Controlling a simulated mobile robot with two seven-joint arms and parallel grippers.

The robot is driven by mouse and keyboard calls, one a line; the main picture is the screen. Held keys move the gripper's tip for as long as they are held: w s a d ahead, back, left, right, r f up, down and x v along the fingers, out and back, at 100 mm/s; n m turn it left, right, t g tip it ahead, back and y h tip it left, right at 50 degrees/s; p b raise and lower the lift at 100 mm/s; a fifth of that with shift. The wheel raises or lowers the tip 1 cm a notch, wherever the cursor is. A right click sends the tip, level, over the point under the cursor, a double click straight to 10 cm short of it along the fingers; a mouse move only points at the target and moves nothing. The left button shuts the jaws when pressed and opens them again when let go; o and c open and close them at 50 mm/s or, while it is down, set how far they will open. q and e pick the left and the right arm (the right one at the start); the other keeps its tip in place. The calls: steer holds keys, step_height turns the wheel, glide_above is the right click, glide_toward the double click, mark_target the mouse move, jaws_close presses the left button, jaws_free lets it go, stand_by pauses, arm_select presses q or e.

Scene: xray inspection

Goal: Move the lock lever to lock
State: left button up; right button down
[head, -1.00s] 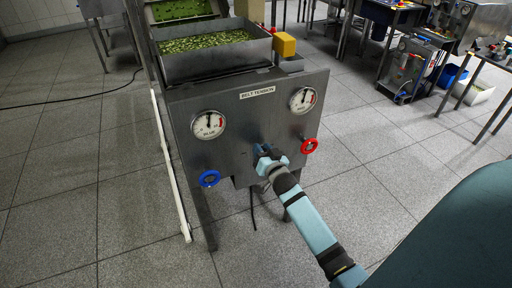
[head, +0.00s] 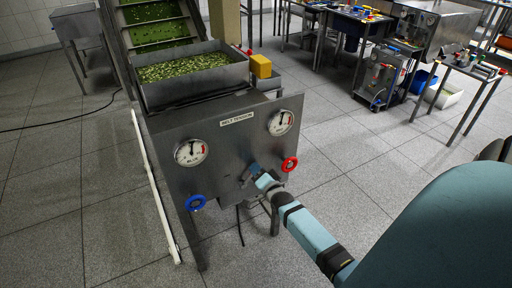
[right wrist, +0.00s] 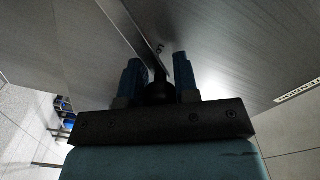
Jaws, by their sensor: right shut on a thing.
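The lock lever is in the wrist view, a dark bar with a black grip (right wrist: 158,92), between the two blue fingers of my right gripper (right wrist: 158,80). In the head view the right gripper (head: 262,179) is at the steel panel (head: 225,152), low between the two gauges and left of the red handwheel (head: 289,164). It is shut on the lever, which is mostly hidden there by the fingers. No lock marking is readable. My left gripper is not in view.
The panel carries two gauges (head: 190,152), a "BELT TENSION" label (head: 236,118) and a blue handwheel (head: 195,202). A bin of green pieces (head: 190,92) and a yellow block (head: 261,66) are above it. A white rail (head: 154,190) runs left. Open floor lies to the right.

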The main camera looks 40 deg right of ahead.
stand_by(0.4)
steer(key=c, duration=0.9)
jaws_free()
steer(key=shift+f, duration=0.1)
steer(key=shift+o, duration=0.2)
steer(key=shift+s, duration=0.15)
steer(key=shift+s+a, duration=0.1)
steer(key=shift+s, duration=0.25)
arm_select(q)
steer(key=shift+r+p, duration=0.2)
steer(key=shift+p, duration=0.35)
arm_select(e)
steer(key=v, duration=1.3)
